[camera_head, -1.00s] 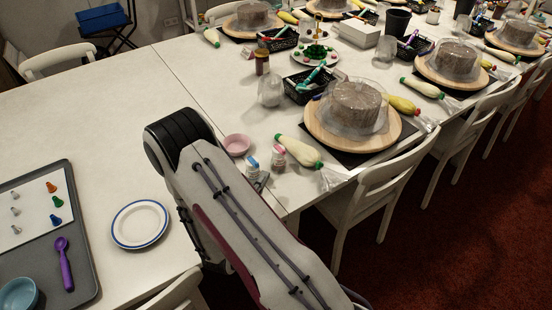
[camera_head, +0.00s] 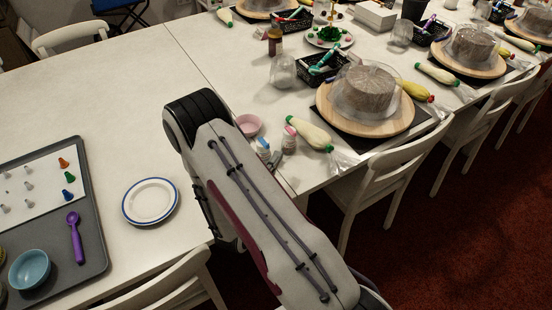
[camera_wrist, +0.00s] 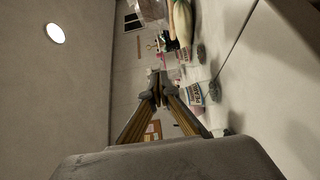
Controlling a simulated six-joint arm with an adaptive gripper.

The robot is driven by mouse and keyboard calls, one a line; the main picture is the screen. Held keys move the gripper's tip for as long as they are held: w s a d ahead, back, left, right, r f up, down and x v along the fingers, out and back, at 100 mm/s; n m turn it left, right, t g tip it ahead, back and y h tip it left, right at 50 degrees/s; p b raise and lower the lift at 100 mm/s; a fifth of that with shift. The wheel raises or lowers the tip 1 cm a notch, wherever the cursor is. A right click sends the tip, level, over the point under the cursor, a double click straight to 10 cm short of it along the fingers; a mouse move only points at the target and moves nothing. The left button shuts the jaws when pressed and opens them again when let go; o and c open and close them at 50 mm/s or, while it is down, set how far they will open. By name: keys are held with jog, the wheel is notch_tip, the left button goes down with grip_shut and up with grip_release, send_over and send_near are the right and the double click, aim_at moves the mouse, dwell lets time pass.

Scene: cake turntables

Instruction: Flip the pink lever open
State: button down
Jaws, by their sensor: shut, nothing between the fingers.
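Two small bottles stand near the table edge in the head view, just right of my arm. One has a pink top (camera_head: 290,134), the other a blue top (camera_head: 263,144). I cannot make out a lever on the pink top. In the wrist view, which is turned sideways, a small labelled bottle (camera_wrist: 194,94) shows just right of my gripper (camera_wrist: 158,86). The fingers are shut with their tips together, empty and apart from the bottle. In the head view my gripper is hidden behind my arm.
A pink bowl (camera_head: 249,124) stands behind the bottles. A piping bag (camera_head: 308,133) and a cake turntable (camera_head: 335,116) lie to the right. A white plate (camera_head: 150,201) and grey tray (camera_head: 94,228) are at left. The table at back left is clear.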

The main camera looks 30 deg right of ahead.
aim_at(295, 135)
jog(key=x, duration=0.8)
jog(key=shift+w+d, duration=0.2)
jog(key=shift+d, duration=0.1)
jog(key=shift+s+d+n+t+y, duration=0.2)
jog(key=shift+d+n+t+y, duration=0.15)
jog(key=shift+n+t+y, duration=0.25)
jog(key=shift+s+d+n+t+y, duration=0.15)
jog(key=shift+d+n+t+y, duration=0.15)
jog(key=shift+n+t+y, duration=0.3)
dwell(0.9)
jog(key=shift+s+d+n+t+y, duration=0.15)
jog(key=shift+d+n+t+y, duration=0.35)
jog(key=shift+t+y, duration=0.3)
jog(key=w+d+n+t+y, duration=0.2)
jog(key=d+n+y, duration=0.5)
jog(key=y, duration=0.8)
jog(key=n, duration=0.3)
jog(key=shift+w+t, duration=0.25)
jog(key=shift+t, duration=0.05)
jog(key=shift+s, duration=0.15)
dwell(0.3)
